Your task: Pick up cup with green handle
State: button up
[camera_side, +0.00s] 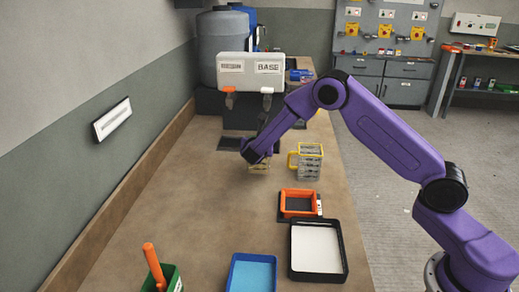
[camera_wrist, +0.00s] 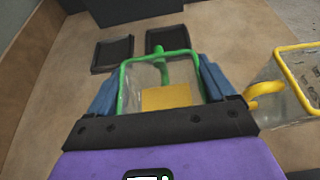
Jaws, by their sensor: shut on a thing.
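The cup with green handle (camera_wrist: 160,74) is a clear, square cup with a green rim, seen in the wrist view between my fingers. It has a yellowish patch inside or on its base. My gripper (camera_wrist: 160,88) is shut on it, with one blue finger along each side. In the side view my gripper (camera_side: 258,160) is low over the bench, and the cup shows only partly below it. I cannot tell whether the cup touches the bench. A clear cup with yellow rim and handle (camera_wrist: 285,82) stands to the right, also visible in the side view (camera_side: 310,163).
Two dark square pads (camera_wrist: 112,54) lie beyond the cup. A resin and base dispenser (camera_side: 250,70) stands at the back. An orange frame (camera_side: 283,204), a black-rimmed white tray (camera_side: 344,268), a blue tray (camera_side: 233,270) and a green pot (camera_side: 173,280) are in front. The bench's left side is clear.

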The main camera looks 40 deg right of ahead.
jog(key=s+r, duration=0.1)
jog(key=r, duration=0.1)
jog(key=s+r, duration=0.2)
jog(key=r, duration=0.1)
jog(key=s+r, duration=0.2)
jog(key=shift+r, duration=0.15)
jog(key=s+r, duration=0.9)
jog(key=s+d+f+m+g+h, duration=0.4)
jog(key=s+d+f+m+g, duration=0.1)
jog(key=s+m+g, duration=0.45)
jog(key=s+a+f+m+g+y, duration=0.3)
jog(key=s+m+g+y, duration=0.3)
jog(key=s+m+g, duration=0.35)
jog(key=s+a+r+m+g+y, duration=0.2)
jog(key=a+m+g+y, duration=0.1)
jog(key=a+m+y, duration=0.8)
jog(key=w+a+r+m+t+y, duration=0.4)
jog(key=a+r+m+t+y, duration=0.2)
jog(key=m+y, duration=0.25)
notch_tip(320, 180, down, 12)
jog(key=shift+s+d+f, duration=0.15)
jog(key=shift+s, duration=0.05)
